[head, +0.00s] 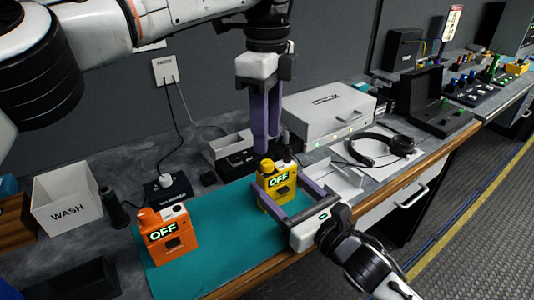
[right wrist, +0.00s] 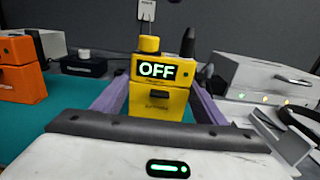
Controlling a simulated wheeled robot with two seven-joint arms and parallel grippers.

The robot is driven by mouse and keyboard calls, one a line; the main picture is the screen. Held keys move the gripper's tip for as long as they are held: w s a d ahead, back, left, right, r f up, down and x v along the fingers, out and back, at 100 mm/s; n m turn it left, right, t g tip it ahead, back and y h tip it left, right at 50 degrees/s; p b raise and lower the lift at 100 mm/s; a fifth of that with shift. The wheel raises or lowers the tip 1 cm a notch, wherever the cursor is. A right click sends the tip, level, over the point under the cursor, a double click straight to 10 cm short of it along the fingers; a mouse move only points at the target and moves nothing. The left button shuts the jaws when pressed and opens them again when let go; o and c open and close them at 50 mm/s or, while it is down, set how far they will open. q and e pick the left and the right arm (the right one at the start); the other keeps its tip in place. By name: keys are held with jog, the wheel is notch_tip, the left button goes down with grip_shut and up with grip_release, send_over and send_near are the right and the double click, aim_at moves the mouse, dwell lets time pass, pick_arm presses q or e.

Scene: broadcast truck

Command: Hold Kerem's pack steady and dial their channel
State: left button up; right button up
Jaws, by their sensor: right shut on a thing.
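A yellow pack (head: 275,198) stands upright on the teal mat (head: 225,235), with a yellow knob and a dark antenna on top. Its display reads OFF, clearly so in the right wrist view (right wrist: 157,71); the small lettering below is too blurred to read. My right gripper (head: 279,185) is shut on this pack, one purple finger along each side. My left gripper (head: 266,150) points down above the yellow pack, near its knob. Its purple fingers look close together, with nothing seen between them. An orange pack (head: 168,240), also reading OFF, stands apart on the mat's left.
A white WASH bin (head: 66,200) stands at the left. A black charger block (head: 168,190) and a small open box (head: 230,146) lie behind the mat. A silver case (head: 328,113), headphones (head: 385,147) and a white holder (head: 335,180) are to the right.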

aim_at(267, 162)
pick_arm(q)
notch_tip(267, 162, down, 6)
jog(key=shift+r, duration=0.1)
grip_shut()
dwell(0.4)
